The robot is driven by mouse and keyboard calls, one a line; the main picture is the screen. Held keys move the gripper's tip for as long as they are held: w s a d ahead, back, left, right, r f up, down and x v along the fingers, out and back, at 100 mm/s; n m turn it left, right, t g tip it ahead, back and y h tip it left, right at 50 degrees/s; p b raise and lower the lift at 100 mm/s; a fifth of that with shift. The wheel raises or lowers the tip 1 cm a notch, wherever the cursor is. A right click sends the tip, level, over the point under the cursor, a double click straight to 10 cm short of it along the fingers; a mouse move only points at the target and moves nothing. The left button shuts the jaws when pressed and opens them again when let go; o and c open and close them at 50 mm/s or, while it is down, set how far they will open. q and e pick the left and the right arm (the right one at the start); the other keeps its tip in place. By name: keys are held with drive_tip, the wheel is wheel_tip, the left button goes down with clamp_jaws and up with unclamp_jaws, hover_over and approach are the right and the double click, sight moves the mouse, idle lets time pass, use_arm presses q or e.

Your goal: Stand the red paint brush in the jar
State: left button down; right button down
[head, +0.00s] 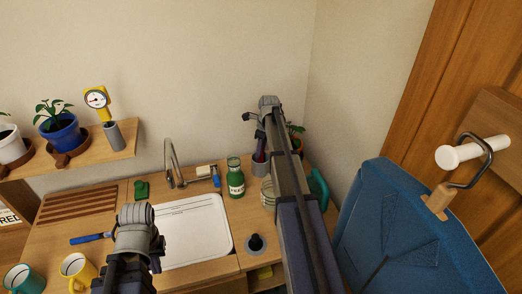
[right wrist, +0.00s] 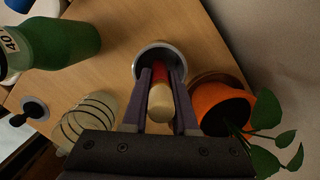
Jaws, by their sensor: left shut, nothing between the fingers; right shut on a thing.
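My right gripper (right wrist: 159,82) is shut on the red paint brush (right wrist: 160,98), whose red part and cream rounded end show between the fingers. The fingertips and brush are over the mouth of a grey round pot (right wrist: 140,58); how deep the brush reaches is hidden. In the head view my right gripper (head: 260,142) points down at the grey pot (head: 260,170), with a dark red bit between. A clear ringed glass jar (right wrist: 88,118) stands beside the pot, partly behind my right arm in the head view (head: 267,194). My left gripper (head: 130,268) is shut and empty, low at the front.
A green bottle (right wrist: 55,35) stands left of the pot and an orange plant pot (right wrist: 222,108) right of it.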

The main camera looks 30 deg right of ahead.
drive_tip(key=c, duration=0.6)
unclamp_jaws()
wheel_tip(320, 180, up, 8)
drive_tip(key=s+p, duration=0.1)
drive_tip(key=p, duration=0.6)
drive_tip(key=shift+d+p, duration=0.3)
drive_tip(key=shift+p, duration=0.1)
drive_tip(key=shift+f, duration=0.15)
